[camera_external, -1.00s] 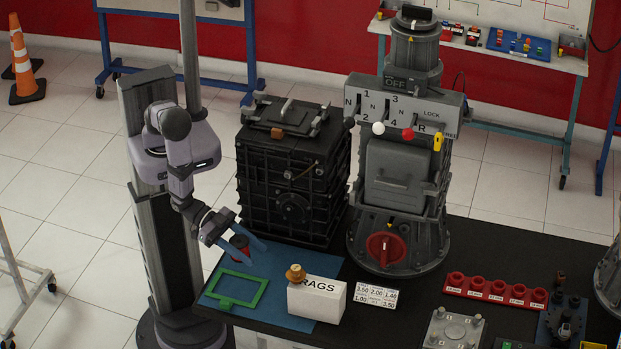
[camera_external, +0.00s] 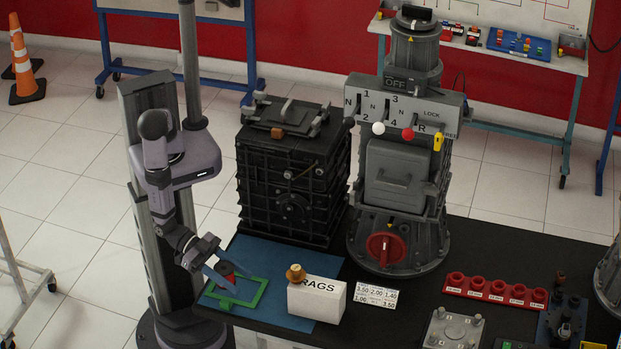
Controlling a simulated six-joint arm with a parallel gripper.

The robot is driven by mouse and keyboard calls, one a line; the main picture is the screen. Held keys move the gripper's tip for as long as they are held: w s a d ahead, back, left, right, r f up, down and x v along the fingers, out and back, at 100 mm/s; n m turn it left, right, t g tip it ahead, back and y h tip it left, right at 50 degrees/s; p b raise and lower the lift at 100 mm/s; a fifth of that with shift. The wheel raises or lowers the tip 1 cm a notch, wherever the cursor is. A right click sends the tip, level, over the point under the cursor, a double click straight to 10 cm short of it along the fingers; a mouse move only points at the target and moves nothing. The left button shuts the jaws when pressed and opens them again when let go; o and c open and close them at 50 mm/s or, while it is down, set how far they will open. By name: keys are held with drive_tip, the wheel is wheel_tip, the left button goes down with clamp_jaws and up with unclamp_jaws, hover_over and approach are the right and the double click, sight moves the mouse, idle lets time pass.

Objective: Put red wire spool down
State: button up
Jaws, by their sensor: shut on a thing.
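The red wire spool (camera_external: 225,268) is small and dark red with a dark top. It is between the blue fingers of my gripper (camera_external: 224,272), which is shut on it. The spool is over the back left part of the green rectangular frame (camera_external: 262,291), which lies on the blue mat (camera_external: 302,262). The fingers partly cover the spool and the frame's left side. I cannot tell whether the spool touches the mat or hangs just above it.
A black ribbed engine block (camera_external: 291,175) stands behind the mat. A white number card (camera_external: 376,296) lies farther right. The mat between frame and block is clear.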

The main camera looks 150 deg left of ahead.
drive_tip(key=s+a+r+n+g+y+b, duration=0.1)
drive_tip(key=a+r+n+g+y+b, duration=0.2)
drive_tip(key=a, duration=1.2)
drive_tip(key=n+g+y+b, duration=0.1)
drive_tip(key=n+b, duration=0.1)
drive_tip(key=b, duration=0.2)
hover_over(307, 266)
drive_tip(key=shift+w+f, duration=0.15)
drive_tip(key=shift+f, duration=4.65)
drive_tip(key=shift+f, duration=0.2)
drive_tip(key=o, duration=1.2)
drive_tip(key=shift+r, duration=0.1)
